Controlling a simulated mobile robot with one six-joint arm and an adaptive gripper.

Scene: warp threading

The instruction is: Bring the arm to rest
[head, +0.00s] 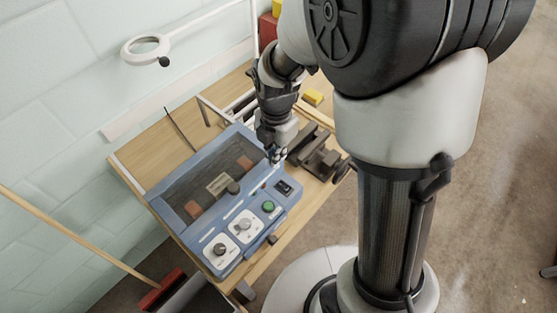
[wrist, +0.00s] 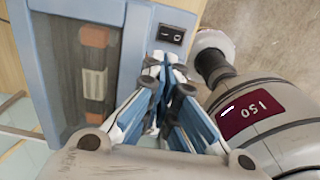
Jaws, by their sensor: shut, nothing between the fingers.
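My gripper (head: 275,155) is above the right rear edge of a blue machine (head: 204,237) with a dark window, a green button and round knobs. In the wrist view my gripper (wrist: 167,68) is shut and empty, its fingertips close to the black rocker switch (wrist: 171,35) on the blue machine (wrist: 52,75). I cannot tell whether the fingertips touch the machine. My arm reaches in from the upper right of the head view.
The machine stands on a wooden bench (head: 152,149). A ring lamp (head: 146,49) hangs over the bench by the wall. A broom (head: 161,288) leans at lower left.

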